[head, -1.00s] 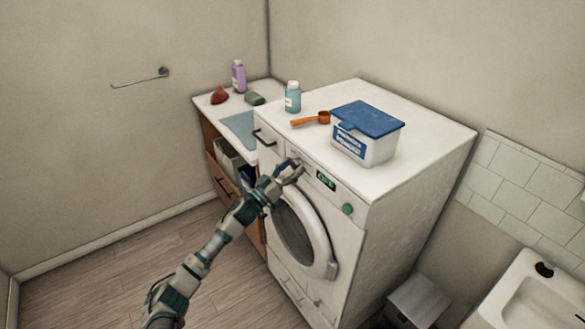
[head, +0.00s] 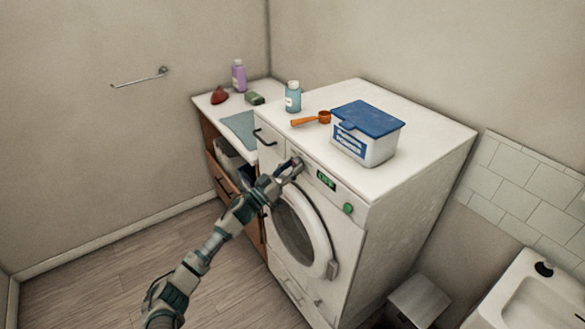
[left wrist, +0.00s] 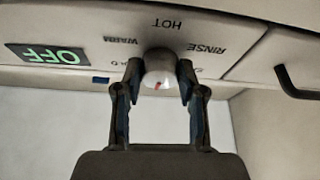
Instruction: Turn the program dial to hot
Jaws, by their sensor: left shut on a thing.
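The white washing machine (head: 345,225) stands in the middle of the head view. Its program dial (left wrist: 158,68) is a small round knob between my left gripper's fingers in the left wrist view. The labels HOT, WARM and RINSE appear upside down around it, with HOT (left wrist: 168,23) directly above the dial. A red mark (left wrist: 158,87) shows on the dial's lower face, on the side away from HOT in this view. My left gripper (head: 297,164) is shut on the dial, one finger on each side. It hides the dial in the head view. My right gripper is out of view.
A green-lit display (head: 326,180) reads OFF in the left wrist view. A green button (head: 347,209) is beside it. A drawer handle (left wrist: 296,84) is near the gripper.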

